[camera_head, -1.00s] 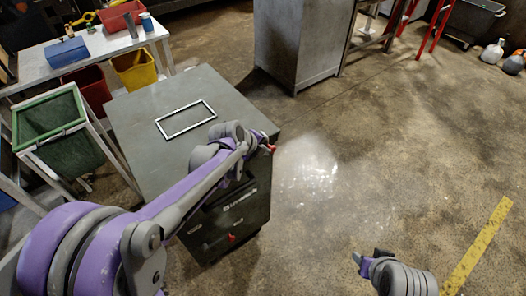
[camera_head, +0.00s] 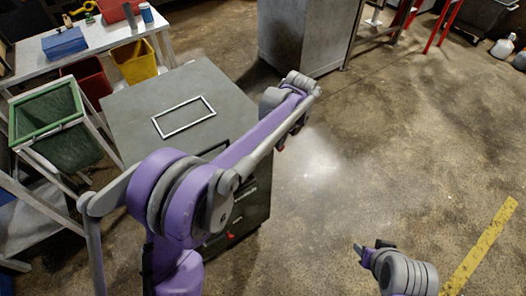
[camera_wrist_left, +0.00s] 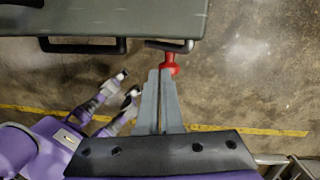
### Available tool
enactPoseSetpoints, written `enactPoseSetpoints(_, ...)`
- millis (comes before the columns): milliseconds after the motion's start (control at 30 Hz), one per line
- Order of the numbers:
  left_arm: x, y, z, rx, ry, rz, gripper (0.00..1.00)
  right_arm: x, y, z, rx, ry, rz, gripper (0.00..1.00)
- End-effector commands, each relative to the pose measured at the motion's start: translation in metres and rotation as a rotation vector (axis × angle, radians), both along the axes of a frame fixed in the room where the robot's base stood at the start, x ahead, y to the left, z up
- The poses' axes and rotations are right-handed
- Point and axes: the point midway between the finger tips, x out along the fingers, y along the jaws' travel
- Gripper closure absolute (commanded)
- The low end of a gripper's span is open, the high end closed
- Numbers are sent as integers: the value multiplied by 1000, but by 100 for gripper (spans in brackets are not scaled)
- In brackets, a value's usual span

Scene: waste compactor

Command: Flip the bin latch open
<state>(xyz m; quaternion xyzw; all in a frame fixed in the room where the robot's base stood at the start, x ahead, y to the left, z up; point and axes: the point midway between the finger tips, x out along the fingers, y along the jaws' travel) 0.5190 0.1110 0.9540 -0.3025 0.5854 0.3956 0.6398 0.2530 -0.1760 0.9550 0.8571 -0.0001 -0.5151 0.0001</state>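The bin is the grey-green metal box (camera_head: 135,115) with a pale rectangle on top; its edge (camera_wrist_left: 110,18) crosses the top of the left wrist view. The latch is a dark bar with a red knob (camera_wrist_left: 169,62) at the bin's edge. My left gripper (camera_wrist_left: 161,72) has its two grey fingers close together, with their tips right at the knob; I see no knob held between them. In the head view my left gripper (camera_head: 281,146) hangs at the bin's right edge, largely hidden by its wrist. My right gripper (camera_head: 372,247) is low and empty, its fingertips apart.
A dark bar handle (camera_wrist_left: 84,46) sits beside the latch. A white table (camera_head: 95,42) with a blue box and a green bin (camera_head: 45,112) stand to the left. A grey cabinet (camera_head: 305,38) stands behind.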

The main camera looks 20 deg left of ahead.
Motion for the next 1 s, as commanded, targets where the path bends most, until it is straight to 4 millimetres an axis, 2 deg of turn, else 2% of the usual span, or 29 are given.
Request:
enactPoseSetpoints(133,10,-9,-8,81,108,-2,100,-3,0,-7,0,5,0,50)
enactPoseSetpoints(500,26,-22,-26,72,98,-2,100,-7,0,-19,0,13,0,50)
enactPoseSetpoints(1000,32,-26,-45,71,96,-1,100,-11,0,-32,0,21,0,50)
